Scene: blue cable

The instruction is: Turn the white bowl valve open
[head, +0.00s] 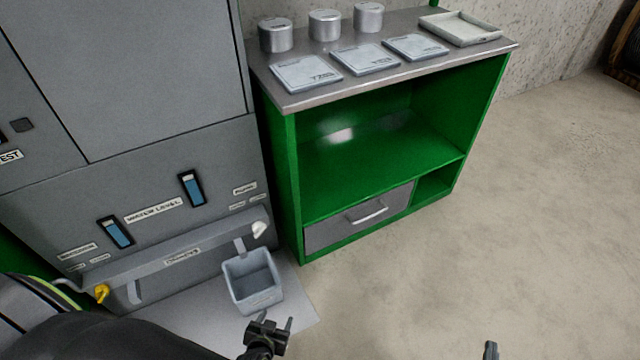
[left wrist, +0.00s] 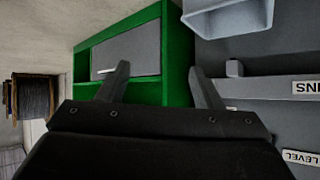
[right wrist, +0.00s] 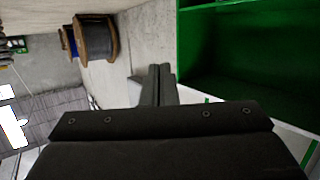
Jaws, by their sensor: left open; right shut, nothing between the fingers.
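The small white valve handle (head: 259,229) is on the right end of the grey ledge on the machine's front. A grey spout (head: 240,246) hangs just left of it, above an open grey bin (head: 252,282). My left gripper (head: 276,321) is open and empty, in front of and below the bin, apart from the valve. In the left wrist view, its spread fingers (left wrist: 159,68) have the bin (left wrist: 225,20) at upper right; I cannot make out the valve there. My right gripper (head: 491,350) barely shows at the bottom edge; its fingers (right wrist: 160,72) are shut and empty in the right wrist view.
A yellow valve (head: 102,293) is on the ledge's left end. A green cabinet (head: 290,180) stands right of the machine, with canisters, plates and a tray (head: 461,27) on top. The concrete floor (head: 540,210) at right is clear.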

